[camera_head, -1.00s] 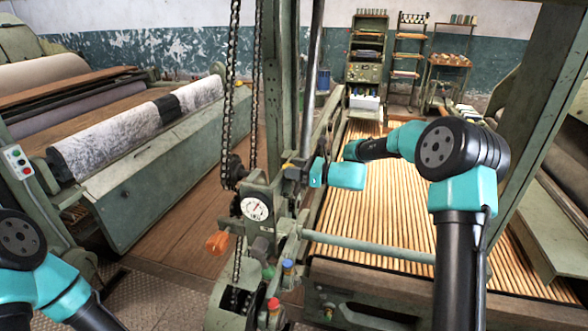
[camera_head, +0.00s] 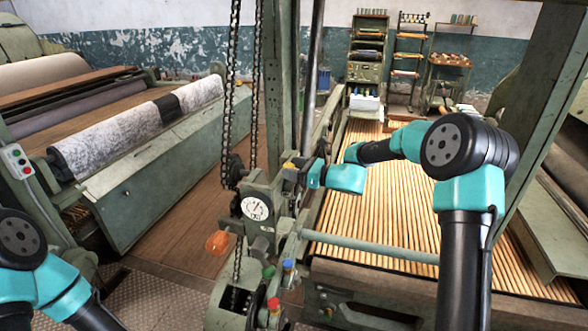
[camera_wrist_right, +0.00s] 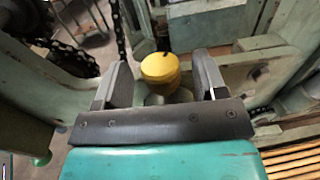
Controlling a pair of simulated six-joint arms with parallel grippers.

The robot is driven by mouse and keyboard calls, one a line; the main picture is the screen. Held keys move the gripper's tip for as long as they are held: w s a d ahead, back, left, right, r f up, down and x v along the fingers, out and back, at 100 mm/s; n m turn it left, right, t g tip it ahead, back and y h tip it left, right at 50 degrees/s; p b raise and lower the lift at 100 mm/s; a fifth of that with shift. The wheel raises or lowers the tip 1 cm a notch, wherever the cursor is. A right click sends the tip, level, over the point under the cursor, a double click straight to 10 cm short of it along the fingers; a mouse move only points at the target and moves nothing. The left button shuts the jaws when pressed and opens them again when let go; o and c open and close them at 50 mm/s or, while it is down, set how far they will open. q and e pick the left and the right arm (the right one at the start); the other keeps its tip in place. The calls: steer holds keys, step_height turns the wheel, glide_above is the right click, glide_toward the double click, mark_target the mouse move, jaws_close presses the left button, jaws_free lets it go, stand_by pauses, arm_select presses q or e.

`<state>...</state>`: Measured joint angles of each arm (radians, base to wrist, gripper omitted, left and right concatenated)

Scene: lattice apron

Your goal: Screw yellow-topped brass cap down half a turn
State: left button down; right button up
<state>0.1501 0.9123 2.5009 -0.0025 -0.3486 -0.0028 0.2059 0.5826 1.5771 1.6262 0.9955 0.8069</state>
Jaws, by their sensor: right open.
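The yellow-topped cap (camera_wrist_right: 160,68) shows in the right wrist view, round, with a small dark mark on its top. It stands between the two fingers of my right gripper (camera_wrist_right: 161,60), with a visible gap on each side. The gripper is open and holds nothing.
A dial gauge (camera_head: 256,206) and an orange knob (camera_head: 217,243) sit below the cap on the green machine. A chain (camera_head: 232,85) hangs at the left and a metal post (camera_head: 312,90) stands behind. Red (camera_head: 273,304) and blue (camera_head: 288,265) caps sit lower down.

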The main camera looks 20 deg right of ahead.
steer(key=v, duration=1.7)
steer(key=shift+d, duration=0.2)
steer(key=shift+s, duration=0.15)
